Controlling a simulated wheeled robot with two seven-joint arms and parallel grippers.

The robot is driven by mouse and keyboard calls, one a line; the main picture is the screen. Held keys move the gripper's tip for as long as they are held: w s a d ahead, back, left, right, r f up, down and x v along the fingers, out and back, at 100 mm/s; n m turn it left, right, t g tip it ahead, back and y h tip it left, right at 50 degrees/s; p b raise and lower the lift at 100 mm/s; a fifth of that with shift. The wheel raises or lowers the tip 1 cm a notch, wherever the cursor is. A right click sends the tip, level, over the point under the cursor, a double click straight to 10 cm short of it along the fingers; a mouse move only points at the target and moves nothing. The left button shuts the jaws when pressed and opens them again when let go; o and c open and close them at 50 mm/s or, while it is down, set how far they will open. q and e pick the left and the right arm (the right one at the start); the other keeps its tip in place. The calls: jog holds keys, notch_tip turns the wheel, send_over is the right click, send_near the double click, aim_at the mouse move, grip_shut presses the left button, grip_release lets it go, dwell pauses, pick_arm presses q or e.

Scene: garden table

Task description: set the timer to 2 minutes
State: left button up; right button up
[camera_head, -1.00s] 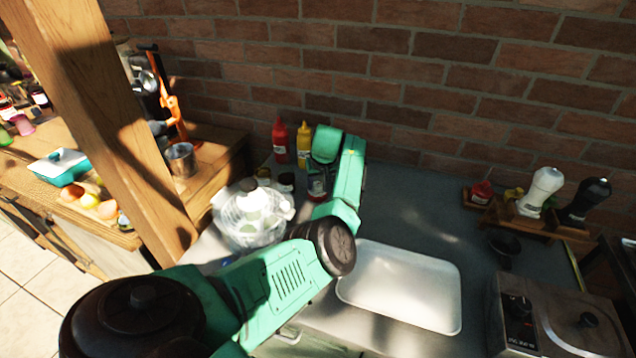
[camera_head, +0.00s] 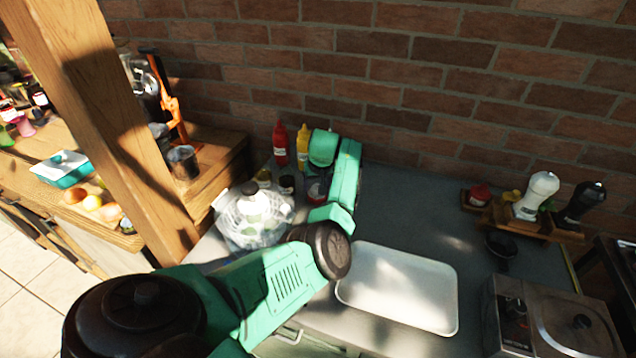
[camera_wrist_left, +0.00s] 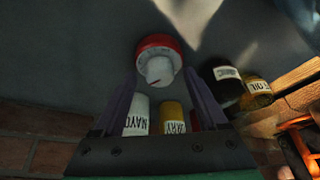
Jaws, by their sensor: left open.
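The timer (camera_wrist_left: 160,62) shows in the left wrist view as a round red-rimmed body with a pale knob at its centre. It stands on the grey counter. My left gripper (camera_wrist_left: 160,88) is open, with its two purple fingers on either side of the view and the timer ahead, between the fingertip lines. I cannot tell whether the fingers touch it. In the head view my left arm (camera_head: 345,175) reaches over the counter and mostly hides the fingers. A small reddish thing (camera_head: 316,188) under the wrist may be the timer. My right gripper is not in view.
A ketchup bottle (camera_head: 280,145) and a mustard bottle (camera_head: 303,147) stand by the brick wall; a mayo bottle (camera_wrist_left: 137,117) is close to the fingers. Two small jars (camera_head: 286,184) and a clear bowl (camera_head: 252,215) are left of the wrist. A white tray (camera_head: 400,290) lies right.

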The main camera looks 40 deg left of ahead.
pick_arm(q)
jog(key=b+v, duration=0.2)
jog(key=v, duration=1.2)
jog(key=shift+r+b, duration=0.2)
jog(key=shift+b, duration=0.15)
jog(key=shift+s, duration=0.1)
